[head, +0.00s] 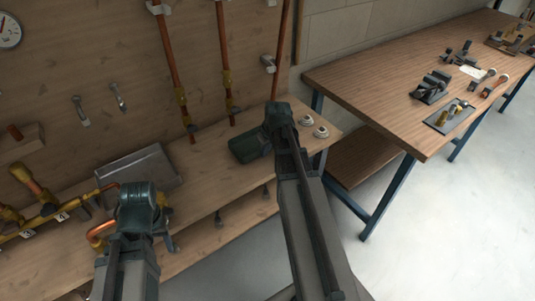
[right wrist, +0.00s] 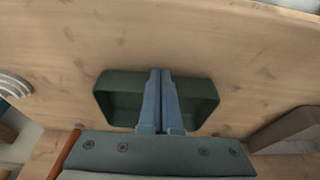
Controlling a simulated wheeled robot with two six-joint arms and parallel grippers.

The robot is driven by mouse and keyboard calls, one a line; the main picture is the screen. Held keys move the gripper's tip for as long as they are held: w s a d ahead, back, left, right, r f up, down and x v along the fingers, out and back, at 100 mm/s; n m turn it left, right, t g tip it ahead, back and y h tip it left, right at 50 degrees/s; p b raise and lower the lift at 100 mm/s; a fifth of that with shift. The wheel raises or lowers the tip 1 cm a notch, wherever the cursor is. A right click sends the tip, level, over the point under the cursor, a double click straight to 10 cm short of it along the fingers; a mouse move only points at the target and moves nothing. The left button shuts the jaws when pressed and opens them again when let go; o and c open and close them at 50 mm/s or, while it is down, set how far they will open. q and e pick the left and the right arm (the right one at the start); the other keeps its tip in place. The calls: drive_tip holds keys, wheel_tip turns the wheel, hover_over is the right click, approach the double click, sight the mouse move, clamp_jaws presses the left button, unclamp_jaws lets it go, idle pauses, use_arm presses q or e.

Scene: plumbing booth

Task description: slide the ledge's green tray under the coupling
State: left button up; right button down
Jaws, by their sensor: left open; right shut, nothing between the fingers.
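The green tray (head: 244,150) lies on the wooden ledge (head: 210,175), left of my right wrist, which partly hides it. In the right wrist view the tray (right wrist: 112,98) looks empty. My right gripper (right wrist: 160,72) is shut and empty, its fingers side by side across the tray's middle; I cannot tell whether they touch it. My left gripper (head: 158,203) is open over the ledge's left part, its fingers mostly hidden by the wrist. Copper pipes with brass fittings (head: 229,82) run down the back board; I cannot tell which fitting is the coupling.
Numbered brass pipework (head: 35,222) is at far left. White round pieces (head: 321,132) lie near the ledge's right end. A workbench (head: 400,85) with parts stands at right.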

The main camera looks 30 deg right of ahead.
sight(248, 140)
drive_tip(key=w, duration=1)
drive_tip(key=shift+w+a, duration=0.1)
drive_tip(key=shift+a, duration=0.25)
drive_tip(key=shift+r, duration=0.1)
